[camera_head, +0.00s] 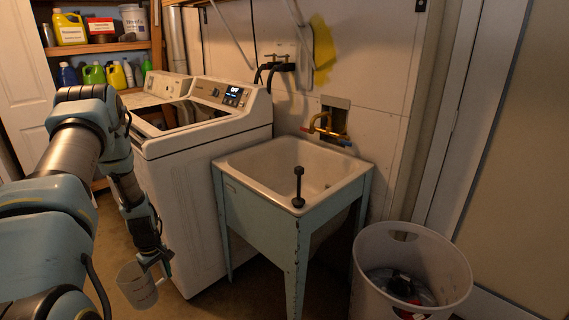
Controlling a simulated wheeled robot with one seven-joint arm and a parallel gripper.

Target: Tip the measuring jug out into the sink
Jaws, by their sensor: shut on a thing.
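The measuring jug (136,287) is a clear, whitish cup with faint markings, low at the left in the head view. My gripper (158,268) is shut on the jug at its upper right side and holds it roughly upright above the floor, in front of the washing machine. Whether anything is inside the jug cannot be told. The sink (293,166) is a white basin in a worn blue-green frame on legs, to the right of my gripper and apart from it. A brass faucet (326,126) is on the wall behind the basin.
A white washing machine (190,190) stands left of the sink, behind my arm. A black, plunger-like object (298,186) stands at the sink's front rim. A white bin (440,268) with things in it stands at the right. Shelves with bottles (93,73) are at the back left.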

